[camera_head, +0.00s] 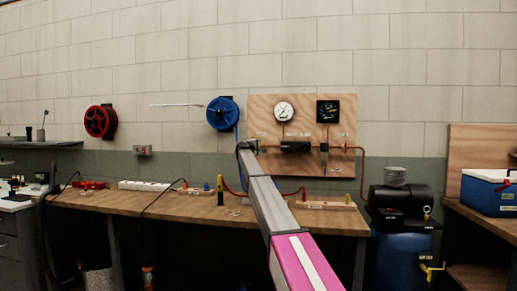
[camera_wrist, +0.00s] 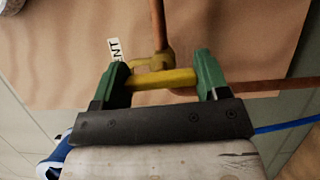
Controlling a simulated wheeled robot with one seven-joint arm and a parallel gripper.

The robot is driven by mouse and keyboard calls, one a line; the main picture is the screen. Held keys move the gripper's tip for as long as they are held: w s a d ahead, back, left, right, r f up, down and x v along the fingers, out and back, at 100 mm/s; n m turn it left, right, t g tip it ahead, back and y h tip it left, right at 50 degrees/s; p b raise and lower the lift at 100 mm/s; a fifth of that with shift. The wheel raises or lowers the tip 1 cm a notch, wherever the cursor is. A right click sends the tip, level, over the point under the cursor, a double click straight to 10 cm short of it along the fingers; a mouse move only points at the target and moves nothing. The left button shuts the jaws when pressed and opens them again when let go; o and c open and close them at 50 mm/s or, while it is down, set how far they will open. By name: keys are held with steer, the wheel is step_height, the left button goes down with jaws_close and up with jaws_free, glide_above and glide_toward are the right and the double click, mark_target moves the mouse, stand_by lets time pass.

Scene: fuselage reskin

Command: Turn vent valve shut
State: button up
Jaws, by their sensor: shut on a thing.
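The vent valve's yellow handle (camera_wrist: 165,79) lies crosswise between the green fingers of my gripper (camera_wrist: 160,66) in the wrist view. My gripper is shut on it, with a finger at each end. A brass-coloured valve body and a copper pipe (camera_wrist: 158,25) sit just beyond the handle. A white label (camera_wrist: 115,48), partly hidden by the left finger, ends in "NT". In the head view my gripper (camera_head: 247,146) is at the left edge of the wooden panel (camera_head: 263,108); the handle is too small there to make out.
The panel carries a white gauge (camera_head: 284,111), a black gauge (camera_head: 328,111) and copper piping. A blue hose reel (camera_head: 222,113) hangs close to its left. The workbench (camera_head: 150,204) below holds a power strip and cables. A black compressor (camera_head: 400,204) stands at the right.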

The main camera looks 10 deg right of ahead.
steer(key=shift+m, duration=0.4)
steer(key=o, duration=0.9)
steer(key=shift+o, duration=0.2)
steer(key=v, duration=1)
steer(key=shift+s+a, duration=0.25)
steer(key=shift+r, duration=0.1)
